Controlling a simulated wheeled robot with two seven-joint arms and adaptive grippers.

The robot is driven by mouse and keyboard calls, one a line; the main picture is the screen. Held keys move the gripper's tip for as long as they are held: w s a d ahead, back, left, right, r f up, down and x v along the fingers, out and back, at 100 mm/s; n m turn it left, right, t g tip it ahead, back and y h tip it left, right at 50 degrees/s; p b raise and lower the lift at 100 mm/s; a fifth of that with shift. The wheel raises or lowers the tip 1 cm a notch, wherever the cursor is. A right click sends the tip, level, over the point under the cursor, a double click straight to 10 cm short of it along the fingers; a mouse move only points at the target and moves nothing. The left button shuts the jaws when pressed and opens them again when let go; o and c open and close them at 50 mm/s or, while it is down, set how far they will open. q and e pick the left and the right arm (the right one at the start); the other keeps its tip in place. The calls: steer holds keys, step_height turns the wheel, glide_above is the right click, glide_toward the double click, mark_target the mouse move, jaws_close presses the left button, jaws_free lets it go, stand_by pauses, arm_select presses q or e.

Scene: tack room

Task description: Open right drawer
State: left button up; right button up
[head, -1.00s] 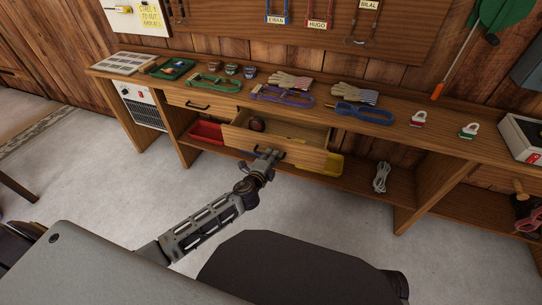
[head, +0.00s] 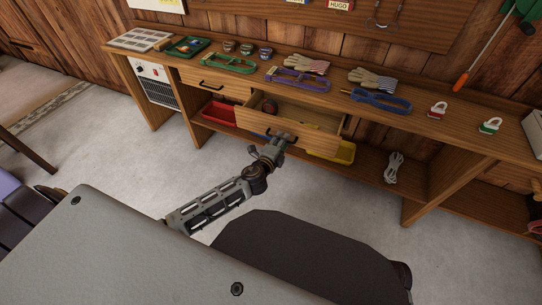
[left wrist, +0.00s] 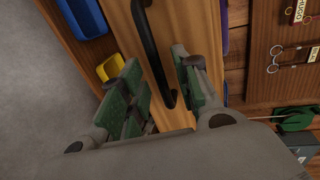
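The right drawer (head: 318,142) under the workbench stands pulled out, and I see into it from above. In the left wrist view the two green-padded fingers (left wrist: 160,88) stand apart, one on each side of the black handle (left wrist: 150,40). Gaps show between the pads and the handle, so the gripper looks open around it. The left drawer (head: 212,84) is shut. My right gripper is not in view.
A red bin (head: 221,114) and a yellow bin (head: 343,153) sit on the shelf below, with a coiled rope (head: 394,168) further right. Halters, gloves and small tins lie on the workbench top (head: 420,129). The grey floor in front is clear.

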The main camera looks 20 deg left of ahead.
arm_select(q)
steer(key=v, duration=1)
steer(key=shift+s, duration=0.2)
stand_by(0.3)
stand_by(0.6)
